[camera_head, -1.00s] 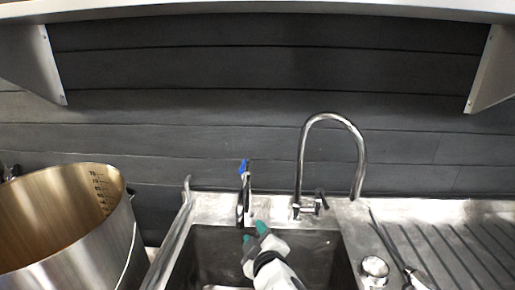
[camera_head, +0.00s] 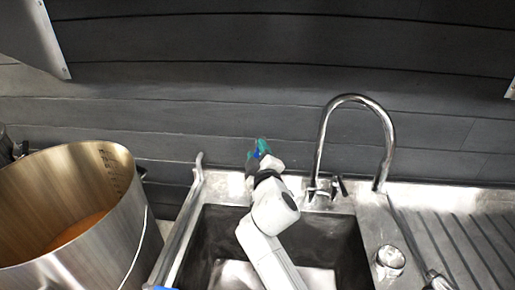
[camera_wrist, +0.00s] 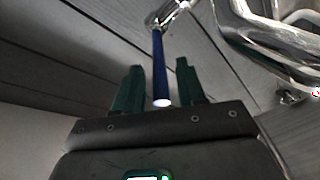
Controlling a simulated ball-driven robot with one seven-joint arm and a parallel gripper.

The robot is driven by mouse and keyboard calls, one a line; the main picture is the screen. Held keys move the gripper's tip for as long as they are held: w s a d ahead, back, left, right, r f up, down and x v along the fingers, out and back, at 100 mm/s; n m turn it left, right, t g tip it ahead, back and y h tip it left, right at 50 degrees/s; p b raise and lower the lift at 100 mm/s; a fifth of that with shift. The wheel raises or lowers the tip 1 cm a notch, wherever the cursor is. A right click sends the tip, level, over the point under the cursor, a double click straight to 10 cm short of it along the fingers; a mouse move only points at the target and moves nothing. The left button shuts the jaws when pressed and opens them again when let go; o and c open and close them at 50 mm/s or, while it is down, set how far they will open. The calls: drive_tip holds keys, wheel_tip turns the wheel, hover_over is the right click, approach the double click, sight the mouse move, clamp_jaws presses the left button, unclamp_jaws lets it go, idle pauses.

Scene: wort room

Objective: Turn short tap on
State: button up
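The short tap stands at the back left of the sink. In the head view my arm and gripper (camera_head: 262,150) hide most of it, and only a bit of its blue lever (camera_head: 257,155) shows between the green fingertips. In the wrist view the thin blue lever (camera_wrist: 160,65) with a pale end runs between the two green fingers of my gripper (camera_wrist: 159,78). The fingers are apart, with a narrow gap visible on each side of the lever. Chrome pipework (camera_wrist: 240,25) fills the upper right of the wrist view.
A tall curved tap (camera_head: 355,98) with its own small lever stands right of my gripper. The sink basin (camera_head: 340,240) lies below my arm. A large steel pot (camera_head: 140,215) with brownish contents is at left. A ribbed drainboard (camera_head: 465,235) is at right. Dark plank wall (camera_head: 250,90) is behind.

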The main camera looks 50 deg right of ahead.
drive_tip(key=shift+w+d, duration=0.3)
drive_tip(key=shift+w, duration=0.1)
clamp_jaws()
idle(0.4)
